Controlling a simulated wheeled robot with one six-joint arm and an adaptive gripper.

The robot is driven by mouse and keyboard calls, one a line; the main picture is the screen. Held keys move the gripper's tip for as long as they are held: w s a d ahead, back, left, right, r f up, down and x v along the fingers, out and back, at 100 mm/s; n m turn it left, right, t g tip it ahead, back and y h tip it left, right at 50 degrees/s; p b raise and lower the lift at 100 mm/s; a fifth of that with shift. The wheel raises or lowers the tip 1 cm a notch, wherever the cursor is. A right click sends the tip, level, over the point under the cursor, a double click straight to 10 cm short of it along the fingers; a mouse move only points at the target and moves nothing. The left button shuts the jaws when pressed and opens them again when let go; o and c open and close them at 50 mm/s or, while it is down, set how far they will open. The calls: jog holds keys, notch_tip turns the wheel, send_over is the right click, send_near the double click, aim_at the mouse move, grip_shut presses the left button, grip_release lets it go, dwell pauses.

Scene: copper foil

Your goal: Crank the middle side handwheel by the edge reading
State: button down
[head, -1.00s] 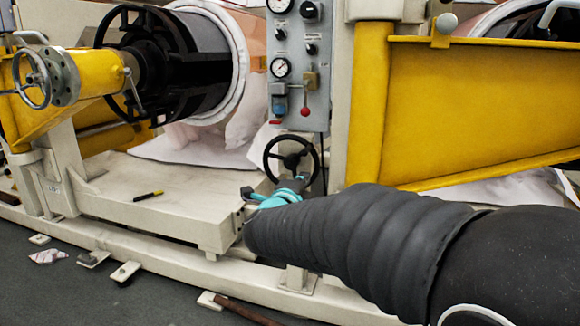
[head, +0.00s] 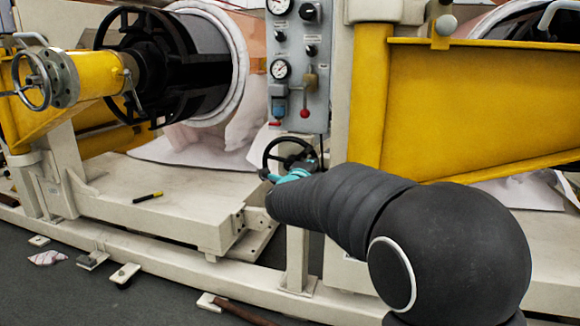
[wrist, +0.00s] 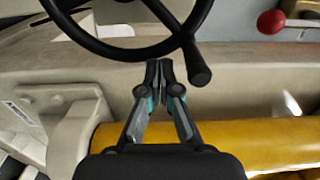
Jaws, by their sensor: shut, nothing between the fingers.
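The black handwheel (head: 268,152) stands under the grey control panel, its lower part hidden behind my arm. In the wrist view its dark rim (wrist: 110,47) curves across the top, with a black crank knob (wrist: 199,74) pointing down from it. My gripper (wrist: 160,72) is shut and empty, its tips just below the rim and left of the knob. I cannot tell whether the tips touch the rim. In the head view only teal parts of my gripper (head: 292,175) show, in front of the wheel. The panel (head: 312,100) carries round gauges (head: 280,69); their readings are too small to read.
A yellow beam (head: 470,110) and post (head: 367,105) stand right of the panel. Another handwheel (head: 32,80) is at the far left. A red knob (wrist: 271,21) shows at the wrist view's top right.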

jog(key=w+a+r+p, duration=0.4)
jog(key=a+r+p, duration=0.1)
jog(key=a, duration=0.6)
jog(key=w+a+f+b, duration=0.1)
jog(key=a+f+b, duration=0.15)
jog(key=f, duration=0.35)
jog(key=a+f+b, duration=0.2)
jog(key=f+b, duration=0.1)
jog(key=f, duration=0.3)
jog(key=s+d+f, duration=0.2)
jog(key=d+f, duration=0.3)
jog(key=d, duration=0.3)
jog(key=shift+s+d+r, duration=1.55)
jog(key=shift+d+r, duration=1.2)
jog(key=shift+d, duration=1.45)
jog(key=a+v, duration=0.1)
jog(key=v, duration=0.8)
jog(key=shift+a+f, duration=0.25)
jog(key=shift+f, duration=0.1)
